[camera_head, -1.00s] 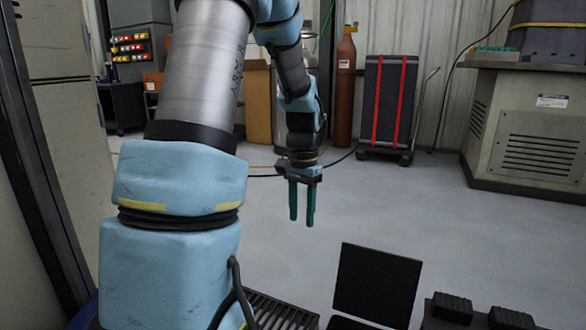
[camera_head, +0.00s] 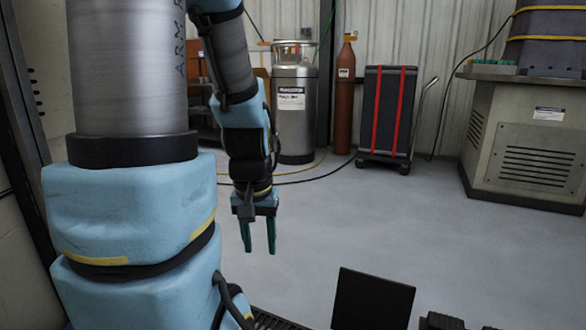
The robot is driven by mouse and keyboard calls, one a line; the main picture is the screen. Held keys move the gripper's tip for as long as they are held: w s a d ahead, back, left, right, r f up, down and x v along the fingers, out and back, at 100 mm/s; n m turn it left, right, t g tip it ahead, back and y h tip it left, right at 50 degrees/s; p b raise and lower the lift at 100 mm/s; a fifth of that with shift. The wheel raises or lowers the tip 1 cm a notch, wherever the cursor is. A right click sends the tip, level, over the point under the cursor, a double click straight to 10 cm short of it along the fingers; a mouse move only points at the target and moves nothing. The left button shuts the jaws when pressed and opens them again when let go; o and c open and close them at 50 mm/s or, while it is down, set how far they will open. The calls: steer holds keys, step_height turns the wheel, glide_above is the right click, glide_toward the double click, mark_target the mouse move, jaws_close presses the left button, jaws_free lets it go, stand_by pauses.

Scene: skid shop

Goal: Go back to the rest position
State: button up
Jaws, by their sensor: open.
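My gripper (camera_head: 258,236) hangs from my blue and grey arm, left of the picture's middle. Its two green fingers point down and stand apart, with nothing between them. It is above the bare grey floor (camera_head: 370,225), clear of everything around it. My arm's large upper links fill the left side of the view and hide what is behind them.
A silver tank (camera_head: 294,115) and a red-brown gas cylinder (camera_head: 344,100) stand at the back wall. A black cart with red straps (camera_head: 390,115) is right of them. A large grey machine cabinet (camera_head: 535,150) stands at the right. Hoses lie on the floor near the tank.

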step_height(320, 180, up, 22)
steer(key=p, duration=2)
